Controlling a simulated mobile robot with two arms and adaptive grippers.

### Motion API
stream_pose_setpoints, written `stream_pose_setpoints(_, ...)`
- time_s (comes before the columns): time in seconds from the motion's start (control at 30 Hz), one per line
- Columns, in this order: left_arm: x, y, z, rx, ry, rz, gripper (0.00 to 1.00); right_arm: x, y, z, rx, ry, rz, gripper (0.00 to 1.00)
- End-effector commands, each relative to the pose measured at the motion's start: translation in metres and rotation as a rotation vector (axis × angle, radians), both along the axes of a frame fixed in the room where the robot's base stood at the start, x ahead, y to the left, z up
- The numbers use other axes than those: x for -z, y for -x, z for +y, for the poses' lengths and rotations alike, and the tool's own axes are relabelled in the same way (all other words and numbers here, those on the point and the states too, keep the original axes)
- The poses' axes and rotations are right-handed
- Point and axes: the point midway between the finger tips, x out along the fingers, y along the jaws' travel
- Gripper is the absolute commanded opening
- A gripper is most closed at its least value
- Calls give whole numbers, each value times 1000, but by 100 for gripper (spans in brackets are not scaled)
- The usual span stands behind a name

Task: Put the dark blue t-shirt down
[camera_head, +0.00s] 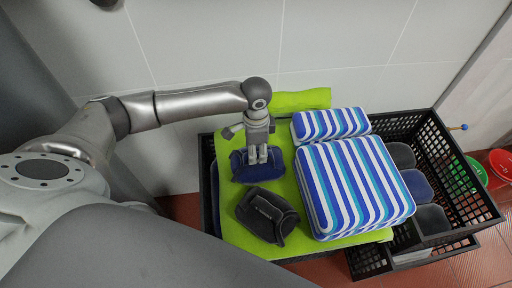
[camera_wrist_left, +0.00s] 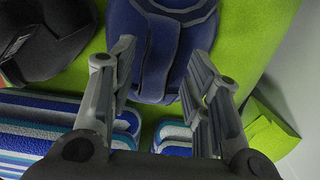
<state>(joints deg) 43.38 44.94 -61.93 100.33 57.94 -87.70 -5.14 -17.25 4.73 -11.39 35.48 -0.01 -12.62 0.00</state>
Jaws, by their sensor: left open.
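The dark blue t-shirt (camera_head: 240,170) is folded into a compact bundle and lies on a lime green cloth (camera_head: 232,220), left of the striped cloths. My left gripper (camera_head: 257,160) points down right over the t-shirt and partly hides it. In the left wrist view the open fingers (camera_wrist_left: 160,58) stand apart, with the t-shirt (camera_wrist_left: 150,50) between and beyond them. I cannot tell whether the fingertips touch the fabric. My right gripper is not in view.
A black folded garment (camera_head: 267,216) lies just in front of the t-shirt. Blue-and-white striped cloths (camera_head: 355,185) lie to the right. A black crate (camera_head: 462,190) farther right holds grey and blue folded items. A tiled wall (camera_head: 330,40) stands close behind.

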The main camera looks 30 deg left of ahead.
Motion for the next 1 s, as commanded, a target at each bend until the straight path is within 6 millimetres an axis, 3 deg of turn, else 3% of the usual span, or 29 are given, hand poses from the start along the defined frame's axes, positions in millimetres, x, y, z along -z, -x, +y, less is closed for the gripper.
stream_pose_setpoints(0.17,-12,-1,0,-1,1,-2,44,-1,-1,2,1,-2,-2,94)
stream_pose_setpoints(0.63,-103,-1,0,0,1,-3,44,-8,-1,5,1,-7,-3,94)
stream_pose_setpoints(0.8,-118,0,0,-1,2,-1,44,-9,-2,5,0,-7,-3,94)
stream_pose_setpoints(1.0,-121,0,0,-1,0,0,44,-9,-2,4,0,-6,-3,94)
